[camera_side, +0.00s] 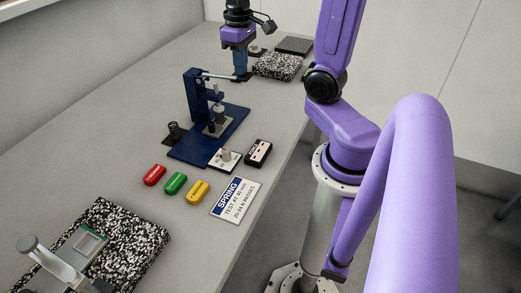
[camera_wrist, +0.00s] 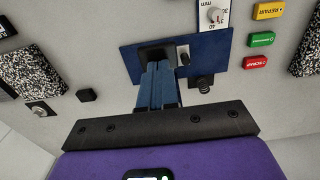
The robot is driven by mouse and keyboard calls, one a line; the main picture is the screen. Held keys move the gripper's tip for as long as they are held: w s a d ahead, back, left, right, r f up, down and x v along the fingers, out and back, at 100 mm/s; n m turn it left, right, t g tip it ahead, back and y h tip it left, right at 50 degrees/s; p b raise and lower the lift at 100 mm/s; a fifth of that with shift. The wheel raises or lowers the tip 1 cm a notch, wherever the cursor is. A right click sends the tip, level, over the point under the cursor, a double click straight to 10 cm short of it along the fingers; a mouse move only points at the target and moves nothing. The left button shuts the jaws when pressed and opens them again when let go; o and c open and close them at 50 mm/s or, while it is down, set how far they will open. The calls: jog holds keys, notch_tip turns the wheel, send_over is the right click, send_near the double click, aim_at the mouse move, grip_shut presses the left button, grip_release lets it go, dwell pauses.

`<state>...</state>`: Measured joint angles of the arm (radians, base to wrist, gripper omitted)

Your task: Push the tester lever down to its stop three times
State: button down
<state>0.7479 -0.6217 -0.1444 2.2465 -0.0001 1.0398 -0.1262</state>
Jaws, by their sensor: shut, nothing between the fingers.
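The spring tester (camera_side: 195,105) is a dark blue stand with a column on a flat base plate (camera_side: 228,128). Its pale lever (camera_side: 215,76) reaches out from the column top to the right, roughly level in the side view. A small spring and plunger (camera_side: 219,112) stand below it over a light plate. My gripper (camera_side: 242,78) is shut and empty at the lever's far end; whether it touches the lever I cannot tell. In the wrist view my blue fingers (camera_wrist: 158,68) are together over the tester's base (camera_wrist: 211,50), hiding part of the tester; the lever is not clear there.
A white scale plate (camera_side: 225,159) and a black display box (camera_side: 258,152) sit at the tester's front. Red (camera_side: 154,175), green (camera_side: 175,183) and yellow (camera_side: 197,191) blocks and a spring-test sign (camera_side: 232,199) lie nearer. Speckled mats lie at the far end (camera_side: 278,65) and near left (camera_side: 135,245).

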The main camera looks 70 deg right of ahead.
jog(key=shift+s+f, duration=0.1)
jog(key=shift+f, duration=1.2)
dwell(0.8)
jog(key=shift+r, duration=0.1)
notch_tip(320, 180, up, 14)
dwell(1.7)
jog(key=s+a+f+n, duration=1.2)
jog(key=s+a+f, duration=0.2)
jog(key=s+a, duration=0.2)
jog(key=shift+a+f+n, duration=0.3)
jog(key=shift+a, duration=0.35)
dwell(1.2)
